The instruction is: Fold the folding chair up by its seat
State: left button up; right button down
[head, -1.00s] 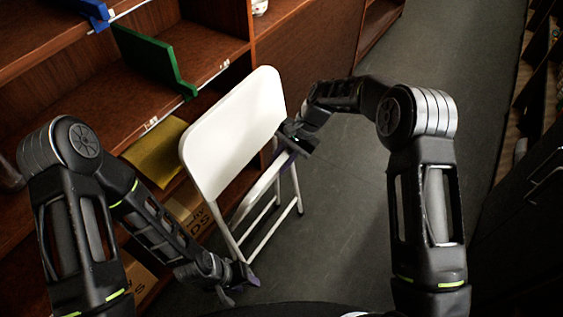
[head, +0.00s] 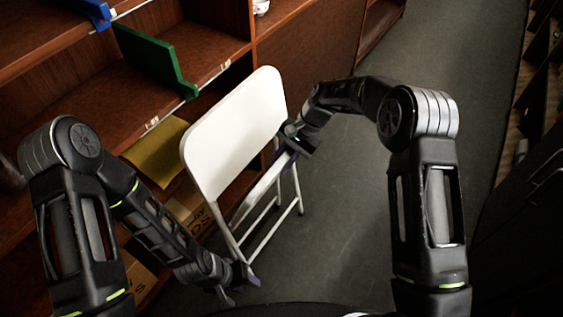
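The white folding chair (head: 235,135) stands upright in the middle of the head view, its large flat panel tilted and facing me. Its pale tube legs (head: 282,220) reach the dark floor below. The seat is hard to make out behind and below the panel. My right gripper (head: 290,153) is at the right edge of the chair, just below the panel. My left gripper (head: 248,277) is low, beside the lower end of the chair's near leg. The fingertips of both are small and partly hidden, so I cannot tell whether either is shut on the frame.
A brown wooden shelf unit (head: 310,50) stands close behind and left of the chair. It holds a green divider (head: 150,58), a blue divider (head: 97,14), a yellow item (head: 158,152) and cardboard boxes (head: 187,213). Grey floor (head: 345,225) is open to the right.

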aim_at(289, 149)
jog(key=c, duration=1.5)
grip_release()
jog(key=shift+s+f, duration=0.3)
jog(key=shift+f, duration=0.05)
jog(key=shift+c, duration=0.2)
jog(key=o, duration=0.3)
jog(key=shift+w+r, duration=0.1)
jog(key=shift+w, duration=0.05)
jog(key=shift+r, duration=0.1)
jog(key=shift+w+a+p+v, duration=0.15)
jog(key=shift+p+v, duration=1)
jog(key=shift+v, duration=1.05)
jog(key=shift+w+a+p+v, duration=0.15)
jog(key=shift+p+v, duration=1)
jog(key=shift+v, duration=1.05)
jog(key=shift+d+r, duration=0.1)
jog(key=shift+r, duration=0.05)
